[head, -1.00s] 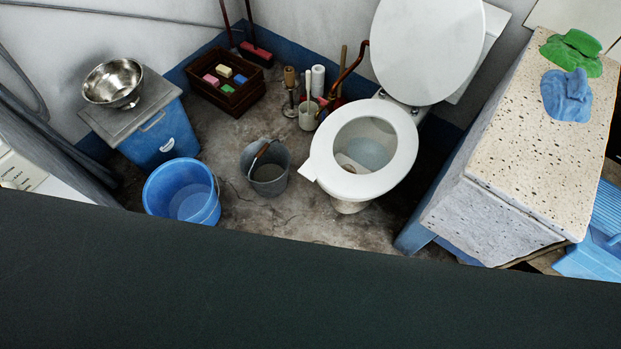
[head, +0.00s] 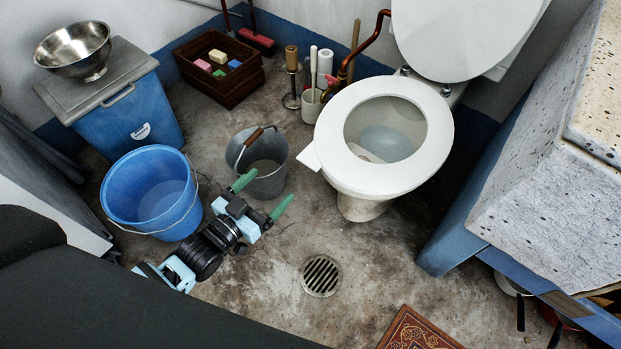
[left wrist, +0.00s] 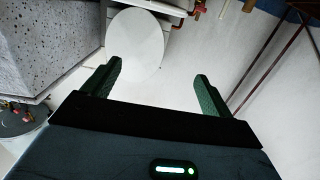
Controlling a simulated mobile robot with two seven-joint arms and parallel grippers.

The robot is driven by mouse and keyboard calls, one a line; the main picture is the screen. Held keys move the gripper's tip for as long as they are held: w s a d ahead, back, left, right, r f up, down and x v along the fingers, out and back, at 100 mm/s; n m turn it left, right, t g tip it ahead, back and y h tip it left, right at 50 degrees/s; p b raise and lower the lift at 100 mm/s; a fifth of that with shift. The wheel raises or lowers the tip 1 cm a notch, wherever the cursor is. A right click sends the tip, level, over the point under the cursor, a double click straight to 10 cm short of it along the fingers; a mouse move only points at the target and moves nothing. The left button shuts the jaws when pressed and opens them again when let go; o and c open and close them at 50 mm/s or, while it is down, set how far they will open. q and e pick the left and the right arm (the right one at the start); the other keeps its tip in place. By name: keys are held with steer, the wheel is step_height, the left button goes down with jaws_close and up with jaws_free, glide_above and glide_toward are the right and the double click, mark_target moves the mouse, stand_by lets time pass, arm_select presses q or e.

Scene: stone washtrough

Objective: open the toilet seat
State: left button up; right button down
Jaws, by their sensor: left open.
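The white toilet seat (head: 436,138) lies flat on the toilet bowl (head: 358,207), with a small tab (head: 309,157) sticking out at its front left. The white lid (head: 450,35) stands raised behind it; a round white disc in the left wrist view looks like this lid (left wrist: 135,45). My left gripper (head: 261,194) is open and empty, left of and in front of the toilet, apart from the seat. Its green fingers also show spread in the left wrist view (left wrist: 158,70). My right gripper is out of view.
A grey bucket (head: 268,185) stands beside my left gripper, and a blue bucket (head: 150,200) is to its left. A floor drain (head: 321,276) and a patterned rug (head: 415,332) lie in front. The stone trough (head: 550,200) stands right.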

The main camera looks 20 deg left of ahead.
arm_select(q)
steer(key=b, duration=0.6)
glide_toward(306, 165)
steer(key=shift+t+h, duration=0.3)
steer(key=shift+h, duration=0.1)
steer(key=b+x, duration=0.1)
steer(key=x, duration=0.4)
steer(key=f+b+x, duration=0.1)
steer(key=x, duration=0.1)
steer(key=shift+w+b, duration=0.35)
steer(key=shift+w, duration=0.1)
steer(key=shift+w+d, duration=0.1)
steer(key=shift+w, duration=0.15)
steer(key=shift+r, duration=0.1)
steer(key=shift+c, duration=0.2)
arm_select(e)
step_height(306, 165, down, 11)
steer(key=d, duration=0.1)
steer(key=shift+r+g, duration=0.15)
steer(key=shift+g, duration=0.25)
